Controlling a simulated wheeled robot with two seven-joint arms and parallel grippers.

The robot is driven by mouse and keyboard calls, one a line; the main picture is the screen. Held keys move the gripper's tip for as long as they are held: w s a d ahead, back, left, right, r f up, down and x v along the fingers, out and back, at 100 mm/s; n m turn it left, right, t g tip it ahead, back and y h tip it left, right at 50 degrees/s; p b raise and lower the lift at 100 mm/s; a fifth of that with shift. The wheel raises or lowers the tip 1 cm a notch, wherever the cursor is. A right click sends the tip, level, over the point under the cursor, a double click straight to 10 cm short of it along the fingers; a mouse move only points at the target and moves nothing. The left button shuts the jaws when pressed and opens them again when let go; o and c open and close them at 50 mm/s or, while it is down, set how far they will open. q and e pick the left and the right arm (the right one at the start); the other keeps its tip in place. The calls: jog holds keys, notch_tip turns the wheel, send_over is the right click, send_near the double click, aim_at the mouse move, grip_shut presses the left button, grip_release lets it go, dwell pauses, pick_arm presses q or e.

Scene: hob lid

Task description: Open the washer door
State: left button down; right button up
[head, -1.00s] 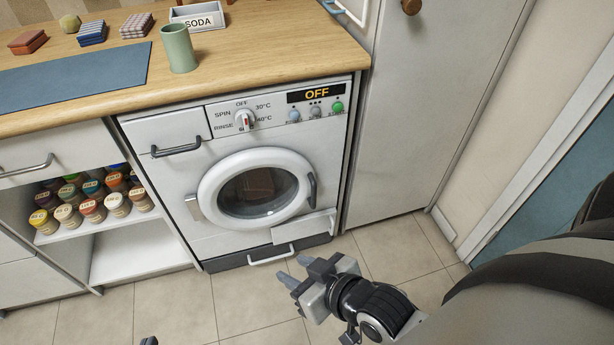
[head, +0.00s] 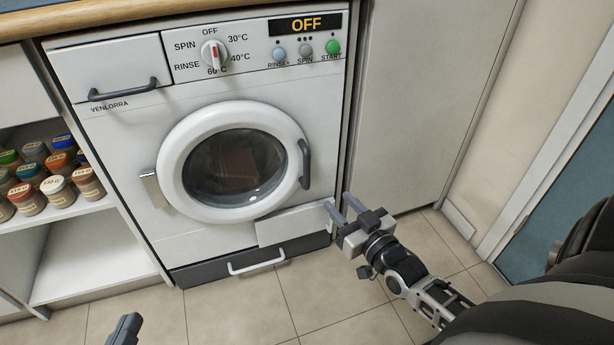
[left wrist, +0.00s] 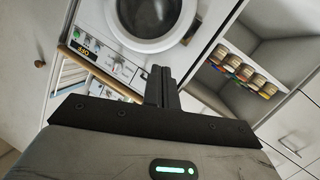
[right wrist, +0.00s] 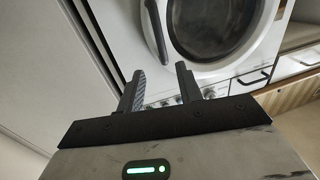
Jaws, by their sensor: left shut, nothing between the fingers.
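The washer (head: 110,135) is white, with a round door (head: 172,165) that is shut. The door's dark grey handle (head: 305,164) is on the right side of its ring, with a hinge (head: 152,189) at the left. In the right wrist view the handle (right wrist: 156,30) shows beyond the fingers. My right gripper (head: 338,210) is open and empty, below and to the right of the handle, apart from it. My left gripper (head: 124,330) shows only its tip at the bottom edge of the head view. In the left wrist view its fingers (left wrist: 161,72) are shut together, empty.
The washer's panel display (head: 306,25) reads OFF. A detergent drawer (head: 105,75) is at upper left and a lower flap (head: 290,226) juts below the door. Open shelves with jars (head: 58,190) stand left, a tall cabinet (head: 425,100) right. The floor in front is clear.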

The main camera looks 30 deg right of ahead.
aim_at(308, 170)
jog(key=w+b, duration=0.2)
jog(key=w, duration=0.4)
jog(key=w+b, duration=0.2)
jog(key=w, duration=0.4)
jog(key=shift+w+d+f, duration=0.1)
jog(key=shift+d, duration=0.1)
jog(key=shift+w+b, duration=0.3)
jog(key=shift+w, duration=0.2)
pick_arm(q)
jog(key=shift+w+d+r+n+t+h, duration=0.15)
jog(key=shift+w+r+t+h, duration=0.15)
jog(key=shift+r+t+h, duration=0.25)
jog(key=shift+w+d+r+n+t+h, duration=0.15)
jog(key=shift+w+r+t+h, duration=0.2)
jog(key=shift+r+t, duration=0.4)
pick_arm(e)
jog(key=shift+w, duration=0.6)
pick_arm(q)
jog(key=shift+r, duration=0.1)
pick_arm(e)
grip_shut()
